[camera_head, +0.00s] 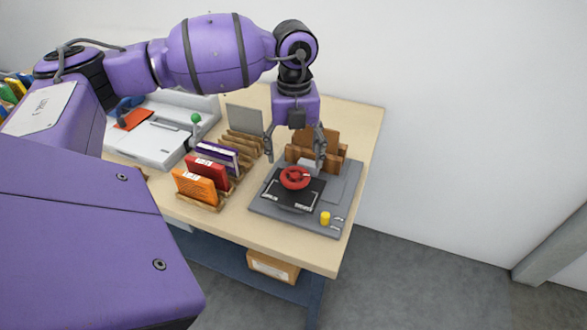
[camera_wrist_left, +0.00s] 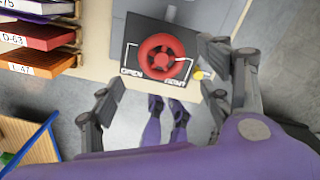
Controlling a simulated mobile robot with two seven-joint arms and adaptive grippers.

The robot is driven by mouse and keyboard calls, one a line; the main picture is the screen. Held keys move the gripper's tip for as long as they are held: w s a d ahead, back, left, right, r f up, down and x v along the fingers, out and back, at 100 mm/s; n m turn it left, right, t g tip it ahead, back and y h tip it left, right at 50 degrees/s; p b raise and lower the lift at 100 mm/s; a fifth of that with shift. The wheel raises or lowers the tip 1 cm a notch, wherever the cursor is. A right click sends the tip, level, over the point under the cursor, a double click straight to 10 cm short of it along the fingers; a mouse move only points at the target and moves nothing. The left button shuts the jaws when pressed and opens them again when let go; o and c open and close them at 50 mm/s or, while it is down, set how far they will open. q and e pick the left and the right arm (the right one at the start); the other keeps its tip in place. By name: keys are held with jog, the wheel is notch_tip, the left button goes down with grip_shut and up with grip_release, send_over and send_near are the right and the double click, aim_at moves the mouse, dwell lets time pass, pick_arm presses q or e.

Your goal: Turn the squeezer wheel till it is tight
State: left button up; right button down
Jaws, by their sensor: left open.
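The squeezer wheel (camera_head: 295,178) is a red handwheel on a dark plate set on a grey base (camera_head: 265,206) near the table's front right. It also shows in the left wrist view (camera_wrist_left: 152,62), where the plate carries the words OPEN and TIGHT with white marks. My left gripper (camera_head: 296,158) is open and empty, above and behind the wheel and apart from it. In the left wrist view its two fingers (camera_wrist_left: 160,82) are spread wide, on either side of the wheel's lower part. My right gripper is not in view.
A yellow knob (camera_head: 325,218) stands at the base's front right corner. Labelled orange, red and purple books (camera_head: 207,172) stand in wooden racks to the left. A brown wooden stand (camera_head: 330,152) is behind the wheel. A white machine (camera_head: 150,140) sits further left.

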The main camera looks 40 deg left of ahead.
aim_at(294, 174)
pick_arm(q)
notch_tip(294, 174, down, 6)
jog(key=shift+r, duration=0.1)
jog(key=c, duration=1.1)
jog(key=m, duration=0.3)
jog(key=shift+m, duration=0.4)
jog(key=o, duration=1.1)
jog(key=shift+r, duration=0.1)
notch_tip(294, 174, up, 12)
